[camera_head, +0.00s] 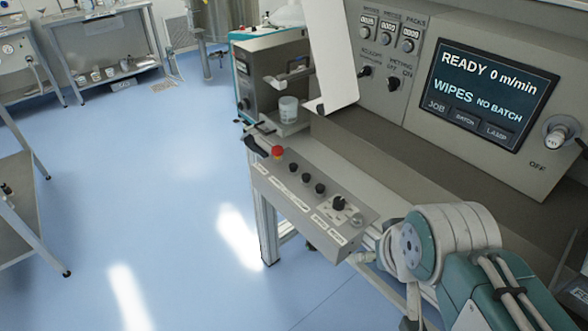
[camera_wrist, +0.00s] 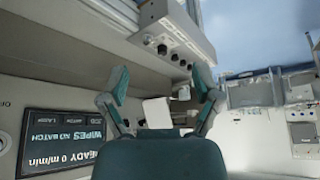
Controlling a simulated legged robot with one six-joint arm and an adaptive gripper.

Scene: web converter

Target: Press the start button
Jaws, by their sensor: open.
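A grey control box (camera_head: 300,205) runs along the machine's front edge. It carries a red mushroom button (camera_head: 277,152), three small dark buttons (camera_head: 306,177) in a row and a larger black knob (camera_head: 339,203). Its white labels are too small to read, so I cannot tell which button is start. The box (camera_wrist: 190,22) appears at the top of the wrist view, with dark controls (camera_wrist: 175,57) on its face. My gripper (camera_wrist: 160,82) is open and empty, its two fingers spread, with the box beyond them. In the head view my arm is at lower right and the fingers are not visible.
The machine's screen (camera_head: 487,92) reads READY, 0 m/min, WIPES, NO BATCH. A white panel (camera_head: 331,50) stands up beside the counters. A translucent cup (camera_head: 288,108) sits at the machine's far end. Blue floor (camera_head: 150,180) is open to the left.

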